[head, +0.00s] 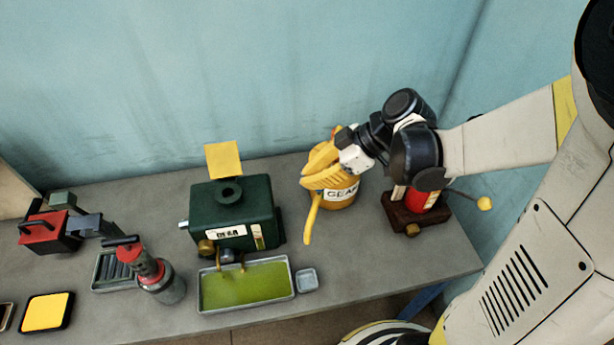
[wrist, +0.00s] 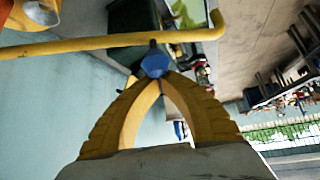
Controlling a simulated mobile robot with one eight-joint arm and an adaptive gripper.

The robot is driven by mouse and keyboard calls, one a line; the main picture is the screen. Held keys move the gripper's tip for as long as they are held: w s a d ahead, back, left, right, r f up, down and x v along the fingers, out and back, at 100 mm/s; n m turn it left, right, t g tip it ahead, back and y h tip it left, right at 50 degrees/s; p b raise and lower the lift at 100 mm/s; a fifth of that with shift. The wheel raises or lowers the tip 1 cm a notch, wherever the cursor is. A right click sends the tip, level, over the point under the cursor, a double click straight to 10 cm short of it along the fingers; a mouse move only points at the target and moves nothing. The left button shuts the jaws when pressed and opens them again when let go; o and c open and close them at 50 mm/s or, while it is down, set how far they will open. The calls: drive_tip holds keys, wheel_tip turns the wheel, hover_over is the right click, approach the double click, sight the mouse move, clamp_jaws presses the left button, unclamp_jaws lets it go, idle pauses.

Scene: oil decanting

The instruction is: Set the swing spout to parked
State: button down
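The swing spout (head: 311,222) is a yellow pipe reaching from the yellow can marked GEAR (head: 341,194) toward the front of the bench. In the wrist view the spout (wrist: 110,42) crosses the top, its bent end at the upper right. A blue faceted knob (wrist: 155,62) sits just below the pipe. My gripper (wrist: 161,78) has its yellow fingers drawn together, their tips at the knob. I cannot tell whether they pinch the knob or only touch it. In the head view my gripper (head: 318,168) is in front of the can's upper part, and the knob is hidden.
A dark green box (head: 236,208) stands left of the can, with a green-filled tray (head: 246,285) before it and a small grey dish (head: 307,280) beside that. A red container on a brown base (head: 416,219) stands right. A red-topped bottle (head: 160,278) is farther left.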

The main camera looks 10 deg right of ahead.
drive_tip(key=shift+d+f, duration=0.1)
drive_tip(key=r, duration=0.2)
drive_tip(key=d+r+p, duration=0.1)
drive_tip(key=r, duration=0.4)
drive_tip(key=shift+s+d+p, duration=0.2)
drive_tip(key=shift+d+p, duration=0.15)
drive_tip(key=shift+d, duration=0.05)
drive_tip(key=shift+s+d+r, duration=0.1)
drive_tip(key=shift+d+r, duration=0.1)
drive_tip(key=shift+r, duration=0.35)
drive_tip(key=shift+d+r, duration=0.15)
drive_tip(key=shift+d, duration=0.15)
drive_tip(key=shift+a, duration=0.1)
